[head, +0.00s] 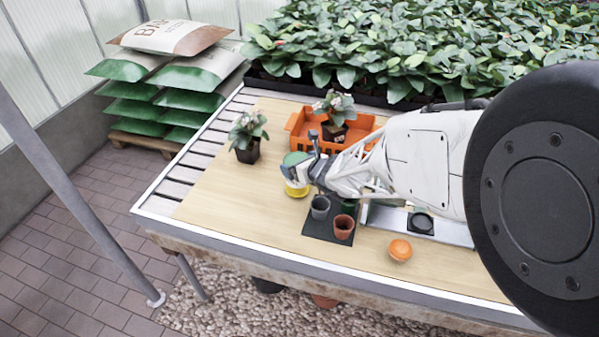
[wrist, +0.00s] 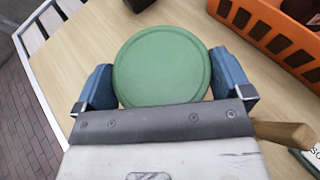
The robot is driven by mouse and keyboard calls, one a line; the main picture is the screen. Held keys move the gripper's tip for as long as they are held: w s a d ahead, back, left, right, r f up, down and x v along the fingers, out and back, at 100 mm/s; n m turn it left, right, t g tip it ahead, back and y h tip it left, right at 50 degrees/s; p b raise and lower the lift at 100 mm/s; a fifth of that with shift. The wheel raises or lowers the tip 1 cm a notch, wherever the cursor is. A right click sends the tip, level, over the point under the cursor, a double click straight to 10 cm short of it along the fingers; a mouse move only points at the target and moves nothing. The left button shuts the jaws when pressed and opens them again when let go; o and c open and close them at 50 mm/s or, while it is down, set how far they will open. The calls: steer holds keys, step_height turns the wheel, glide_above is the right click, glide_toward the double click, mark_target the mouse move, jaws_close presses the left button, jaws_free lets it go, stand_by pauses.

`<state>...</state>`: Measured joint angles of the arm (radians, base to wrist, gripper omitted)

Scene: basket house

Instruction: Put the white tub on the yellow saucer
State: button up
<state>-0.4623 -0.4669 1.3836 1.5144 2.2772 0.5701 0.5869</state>
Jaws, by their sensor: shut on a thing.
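My gripper (head: 296,174) is shut on a tub with a round green top (wrist: 162,66). Its blue fingers press on both sides of it in the wrist view (wrist: 162,85). The green top also shows in the head view (head: 294,158). The tub's white side is mostly hidden by my gripper and by the top. The yellow saucer (head: 298,191) shows on the table just below my gripper in the head view. It is hidden in the wrist view. I cannot tell whether the tub touches the saucer.
A black tray (head: 312,232) with a grey pot (head: 320,208) and a terracotta pot (head: 343,227) is close in front. An orange crate (head: 299,141) stands behind, and a potted plant (head: 247,140) behind left. An orange ball (head: 399,249) lies right. Table's left front is clear.

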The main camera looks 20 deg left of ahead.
steer(key=shift+f, duration=1.7)
steer(key=shift+f, duration=0.1)
steer(key=o, duration=0.8)
steer(key=shift+f, duration=0.1)
steer(key=shift+r, duration=0.2)
steer(key=shift+v, duration=6.05)
